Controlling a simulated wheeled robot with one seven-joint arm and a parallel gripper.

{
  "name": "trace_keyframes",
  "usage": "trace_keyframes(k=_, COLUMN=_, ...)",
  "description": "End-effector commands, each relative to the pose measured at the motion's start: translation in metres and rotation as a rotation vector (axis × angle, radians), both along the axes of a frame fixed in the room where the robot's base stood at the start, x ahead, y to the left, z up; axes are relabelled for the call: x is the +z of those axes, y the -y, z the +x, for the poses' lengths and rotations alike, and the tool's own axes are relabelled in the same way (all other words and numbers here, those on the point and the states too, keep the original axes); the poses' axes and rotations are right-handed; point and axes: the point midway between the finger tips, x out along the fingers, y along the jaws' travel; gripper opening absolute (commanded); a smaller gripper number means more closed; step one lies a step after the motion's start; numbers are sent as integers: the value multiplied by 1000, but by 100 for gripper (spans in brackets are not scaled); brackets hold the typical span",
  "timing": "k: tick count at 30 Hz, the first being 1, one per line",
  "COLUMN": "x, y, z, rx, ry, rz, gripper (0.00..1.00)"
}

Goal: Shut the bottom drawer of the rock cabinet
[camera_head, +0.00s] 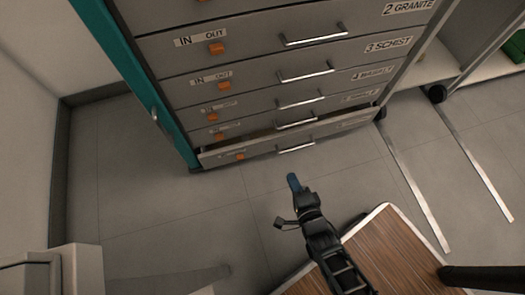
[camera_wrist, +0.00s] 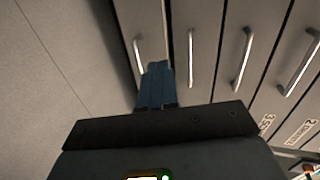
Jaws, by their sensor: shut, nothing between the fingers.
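The rock cabinet (camera_head: 240,93) is a grey stack of drawers with silver bar handles, orange tabs and labels, and a teal side. Its bottom drawer (camera_head: 222,156) stands slightly out, with a dark gap along its top edge. The bottom drawer's handle (camera_head: 296,147) is a silver bar. My gripper (camera_head: 293,181), with blue fingers, is shut and empty, a little in front of that drawer and just below its handle in the head view. In the wrist view the shut fingers (camera_wrist: 157,84) overlap the lowest handle (camera_wrist: 139,55); I cannot tell whether they touch it.
A wooden-topped surface (camera_head: 370,250) lies at the lower right beside my arm. A shelf unit (camera_head: 450,55) stands right of the cabinet, with light strips (camera_head: 415,190) on the floor before it. The tiled floor (camera_head: 150,215) at left is clear.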

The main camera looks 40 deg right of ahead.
Motion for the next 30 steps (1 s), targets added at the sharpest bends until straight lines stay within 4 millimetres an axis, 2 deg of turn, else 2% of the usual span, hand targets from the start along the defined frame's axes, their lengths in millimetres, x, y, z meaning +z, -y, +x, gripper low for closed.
trace_keyframes(k=1, x=-14, y=4, z=4, rx=-11, ry=5, rz=20, gripper=0)
trace_keyframes(k=8, x=-24, y=12, z=16, rx=-25, ry=15, rz=52, gripper=0)
trace_keyframes(k=23, x=-54, y=39, z=97, rx=-27, ry=14, rz=49, gripper=0)
trace_keyframes(k=30, x=-51, y=48, z=126, rx=-25, ry=14, rz=50, gripper=0)
